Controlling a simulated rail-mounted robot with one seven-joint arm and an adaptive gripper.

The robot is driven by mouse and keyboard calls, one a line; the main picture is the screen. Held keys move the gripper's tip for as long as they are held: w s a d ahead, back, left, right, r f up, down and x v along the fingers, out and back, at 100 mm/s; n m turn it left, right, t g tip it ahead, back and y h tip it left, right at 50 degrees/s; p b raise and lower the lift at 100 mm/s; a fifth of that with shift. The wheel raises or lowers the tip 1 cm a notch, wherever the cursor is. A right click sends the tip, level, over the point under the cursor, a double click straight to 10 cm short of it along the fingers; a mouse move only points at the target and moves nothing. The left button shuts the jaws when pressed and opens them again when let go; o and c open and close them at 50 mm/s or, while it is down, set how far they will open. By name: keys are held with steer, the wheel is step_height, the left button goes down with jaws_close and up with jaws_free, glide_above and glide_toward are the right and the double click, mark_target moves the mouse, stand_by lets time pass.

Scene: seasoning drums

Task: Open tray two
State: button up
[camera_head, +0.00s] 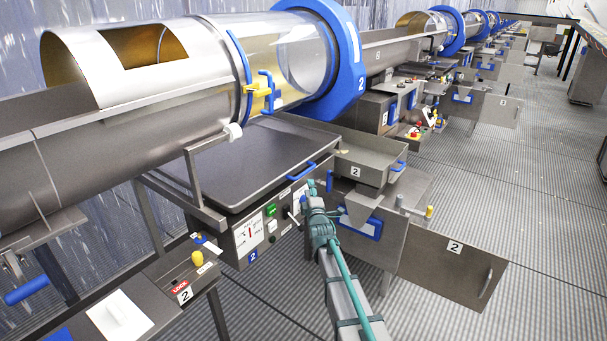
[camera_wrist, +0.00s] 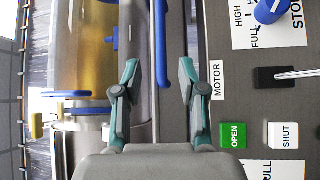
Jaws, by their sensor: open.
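A wide, flat dark tray (camera_head: 240,160) lies under drum two, with a blue bar handle (camera_head: 301,171) on its front edge. A smaller grey open tray (camera_head: 372,157) marked 2 sits to its right, with its own blue handle (camera_head: 397,166). My gripper (camera_head: 313,188) is near the flat tray's front edge, by the control panel. In the wrist view my gripper (camera_wrist: 159,72) is open and empty. The blue bar handle (camera_wrist: 162,45) shows between and beyond its fingertips; contact cannot be told. A green OPEN button (camera_wrist: 233,135) and white SHUT button (camera_wrist: 286,135) are right of the fingers.
The control panel (camera_head: 262,228) carries knobs and buttons. A metal drum with a clear section (camera_head: 295,60) and blue ring stands above. A hinged panel (camera_head: 440,270) marked 2 sticks out at right. A lock station (camera_head: 165,290) is front left. Open floor (camera_head: 535,190) lies right.

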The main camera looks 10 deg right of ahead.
mark_target(306, 171)
steer(key=w+p, duration=0.1)
steer(key=w, duration=0.2)
steer(key=w+r+p, duration=0.1)
steer(key=w, duration=0.3)
steer(key=w+p, duration=0.1)
steer(key=w, duration=0.2)
steer(key=shift+w+r, duration=0.15)
steer(key=shift+w, duration=0.1)
jaws_close()
